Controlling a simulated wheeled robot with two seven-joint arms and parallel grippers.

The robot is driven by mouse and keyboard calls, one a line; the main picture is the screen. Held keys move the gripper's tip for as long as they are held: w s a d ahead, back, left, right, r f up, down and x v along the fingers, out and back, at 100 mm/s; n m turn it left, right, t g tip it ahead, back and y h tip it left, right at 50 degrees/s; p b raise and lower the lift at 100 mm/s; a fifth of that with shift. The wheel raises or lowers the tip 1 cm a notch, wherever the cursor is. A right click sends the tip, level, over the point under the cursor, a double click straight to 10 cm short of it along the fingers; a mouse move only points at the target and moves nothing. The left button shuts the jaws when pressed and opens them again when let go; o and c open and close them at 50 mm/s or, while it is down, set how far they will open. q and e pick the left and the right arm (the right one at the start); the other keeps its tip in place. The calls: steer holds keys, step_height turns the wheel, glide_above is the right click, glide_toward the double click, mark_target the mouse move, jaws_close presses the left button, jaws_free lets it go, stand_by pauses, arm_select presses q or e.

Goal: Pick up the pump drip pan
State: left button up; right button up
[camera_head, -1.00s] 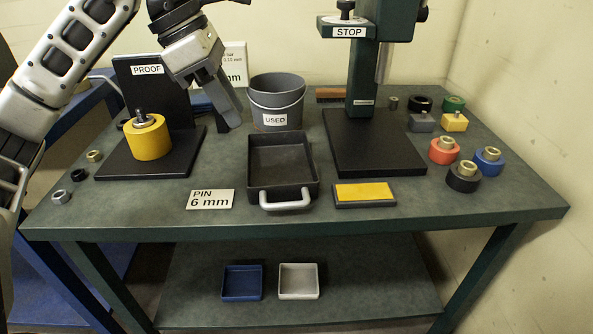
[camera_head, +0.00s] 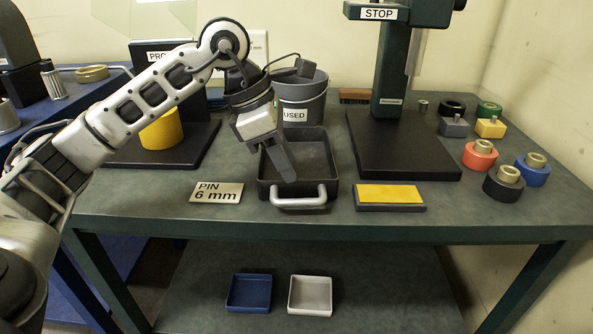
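The pump drip pan, which I take to be the dark rectangular pan (camera_head: 318,150) with a light grey handle (camera_head: 299,202) at its front, sits on the bench top in front of the bucket marked USED. My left gripper (camera_head: 288,174) points down over the left part of the pan, near its front wall and behind the handle. Its fingers overlap in this view, so their opening is hidden, as is whether they touch the pan. My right gripper does not show.
The USED bucket (camera_head: 303,98) stands right behind the pan. A PIN 6 mm plate (camera_head: 217,192) lies to its left, a yellow-topped block (camera_head: 389,196) to its right. The black press base (camera_head: 400,160) is further right. Blue (camera_head: 248,292) and white (camera_head: 310,294) trays sit on the lower shelf.

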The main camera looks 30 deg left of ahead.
mark_target(298, 181)
arm_select(q)
steer(key=x, duration=0.5)
steer(key=shift+w+f+b, duration=0.25)
steer(key=shift+f+b, duration=0.05)
steer(key=shift+b, duration=0.1)
steer(key=shift+r, duration=0.15)
jaws_close()
